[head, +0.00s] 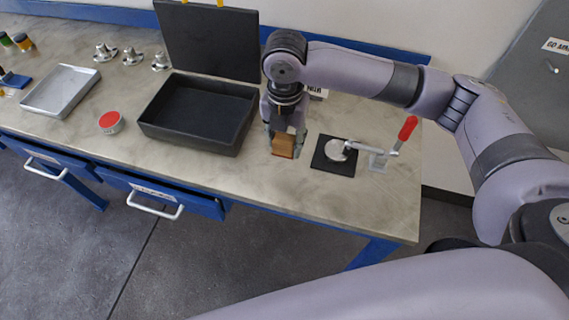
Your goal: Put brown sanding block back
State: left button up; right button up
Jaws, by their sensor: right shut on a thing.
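The brown sanding block (283,146) is at the right half of the workbench, between the open black case and the black pad. My right gripper (285,136) comes down on it from above and is shut on it. The block is at or just above the bench top; I cannot tell whether it touches. The black case (190,140) stands open to the left of the gripper, with its lid up at the back, and looks empty inside. My left gripper is not in view.
A black pad (322,163) with a round metal part and a red-handled toggle clamp (405,131) stand to the right. A red-topped tin (110,122), a metal tray (62,92) and several flanged metal parts (132,56) are on the left. A blue drawer (165,193) is partly open below.

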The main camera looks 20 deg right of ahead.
aim_at(285, 174)
notch_tip(285, 174, down, 11)
jog(key=shift+f+p, duration=0.15)
jog(key=shift+p, duration=0.55)
jog(key=shift+f, duration=0.1)
jog(key=o, duration=1.1)
notch_tip(285, 174, up, 12)
jog(key=shift+r+b, duration=0.15)
jog(key=shift+b, duration=1.05)
